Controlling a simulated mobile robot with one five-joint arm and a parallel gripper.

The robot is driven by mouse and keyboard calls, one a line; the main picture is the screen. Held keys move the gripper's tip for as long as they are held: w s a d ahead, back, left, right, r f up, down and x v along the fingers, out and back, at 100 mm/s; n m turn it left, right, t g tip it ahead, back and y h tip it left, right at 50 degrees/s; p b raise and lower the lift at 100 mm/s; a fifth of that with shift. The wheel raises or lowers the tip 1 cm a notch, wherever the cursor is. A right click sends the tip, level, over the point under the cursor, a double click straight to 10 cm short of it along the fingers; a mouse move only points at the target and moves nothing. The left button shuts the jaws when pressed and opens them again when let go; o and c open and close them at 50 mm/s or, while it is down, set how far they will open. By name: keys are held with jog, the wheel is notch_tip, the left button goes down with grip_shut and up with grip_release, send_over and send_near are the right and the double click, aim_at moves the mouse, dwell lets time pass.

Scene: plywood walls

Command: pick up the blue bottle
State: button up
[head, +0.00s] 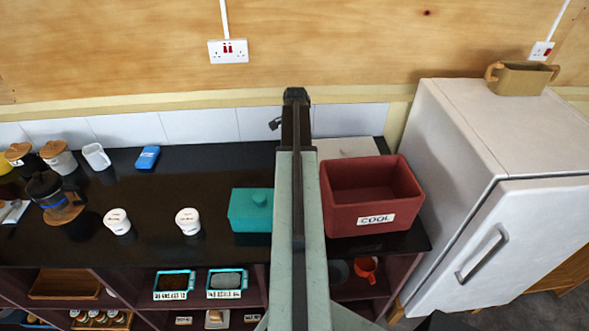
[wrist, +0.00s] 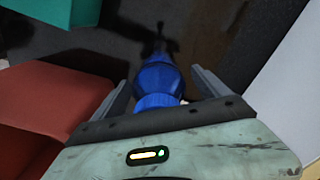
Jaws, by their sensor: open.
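The blue bottle (wrist: 157,78) shows in the wrist view, lying between the two grey fingers of my gripper (wrist: 160,76). My fingers are open, with a gap visible on each side of the bottle. Its near end reaches close to my palm, and a dark thin shape lies beyond its far end. In the head view my arm runs away over the counter and my gripper (head: 297,95) is at its far end near the back wall. The bottle is hidden behind my arm in the head view.
A red COOL bin (head: 372,228) stands right of my arm, and a teal box (head: 251,210) stands to its left. A white fridge (head: 480,190) is at the right. Jars, white cups and a small blue item (head: 147,157) are on the dark counter (head: 160,195), left.

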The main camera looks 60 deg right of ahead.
grip_shut()
jog(key=shift+r+p, duration=0.1)
jog(key=shift+p, duration=0.2)
